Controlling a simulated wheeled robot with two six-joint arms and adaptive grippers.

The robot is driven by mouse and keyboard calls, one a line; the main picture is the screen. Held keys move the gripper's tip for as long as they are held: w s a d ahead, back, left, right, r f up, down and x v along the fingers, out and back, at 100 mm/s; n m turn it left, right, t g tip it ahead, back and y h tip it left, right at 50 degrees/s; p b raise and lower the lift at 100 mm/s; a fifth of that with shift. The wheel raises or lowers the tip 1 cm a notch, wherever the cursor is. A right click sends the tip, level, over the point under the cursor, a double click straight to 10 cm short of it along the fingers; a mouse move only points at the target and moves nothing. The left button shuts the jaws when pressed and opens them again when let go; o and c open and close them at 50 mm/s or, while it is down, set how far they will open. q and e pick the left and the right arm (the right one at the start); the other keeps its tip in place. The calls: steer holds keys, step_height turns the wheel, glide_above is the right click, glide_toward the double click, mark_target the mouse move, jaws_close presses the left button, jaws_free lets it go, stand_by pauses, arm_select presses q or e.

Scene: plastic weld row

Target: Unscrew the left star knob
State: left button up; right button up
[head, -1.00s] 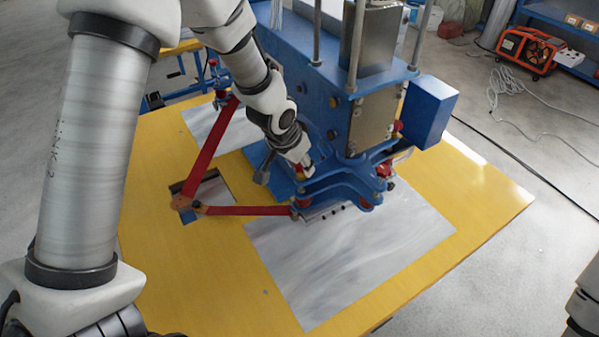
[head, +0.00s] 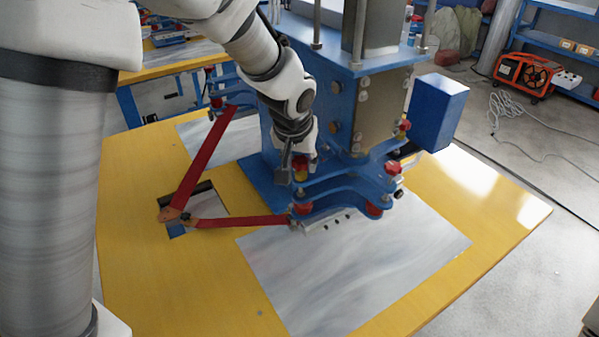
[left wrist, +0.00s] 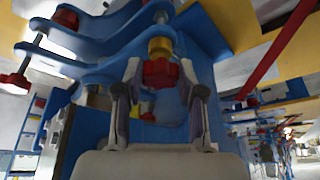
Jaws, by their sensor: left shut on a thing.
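The left star knob is red with a yellow collar and shows in the left wrist view (left wrist: 160,72) between my fingers. In the head view the same red and yellow knob (head: 300,164) is at the left side of the blue clamp bracket (head: 345,187), partly covered by my gripper. My left gripper (head: 297,172) points down there, and its two fingers show in the left wrist view (left wrist: 160,80), closed on the knob's sides. Another red knob (head: 393,167) stands on the right side of the bracket. My right gripper is out of view.
The blue press column (head: 345,110) with metal rods rises behind the bracket. Red bars (head: 243,221) run left from it across the yellow table (head: 130,250). A grey sheet (head: 350,265) lies in front. A blue box (head: 438,110) juts out at right.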

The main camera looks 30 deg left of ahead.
mark_target(303, 161)
arm_select(q)
steer(key=n+b, duration=0.1)
steer(key=n+y+b, duration=0.1)
steer(key=n+b, duration=0.1)
steer(key=shift+w+d+f+n, duration=0.15)
steer(key=shift+w+f+n, duration=0.1)
steer(key=shift+n, duration=0.15)
steer(key=shift+r+n+g+y, duration=0.1)
steer(key=shift+n+g+y, duration=0.35)
steer(key=shift+n, duration=0.55)
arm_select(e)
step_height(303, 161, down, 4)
arm_select(q)
steer(key=n, duration=0.2)
steer(key=n+g+y, duration=0.1)
steer(key=n, duration=0.1)
steer(key=shift+d+r, duration=0.15)
steer(key=shift+r, duration=0.2)
steer(key=shift+w+f+n, duration=0.1)
steer(key=shift+f+n, duration=0.05)
steer(key=shift+n, duration=0.25)
steer(key=shift+g, duration=0.25)
steer(key=shift+r+p, duration=2.25)
steer(key=shift+r, duration=0.2)
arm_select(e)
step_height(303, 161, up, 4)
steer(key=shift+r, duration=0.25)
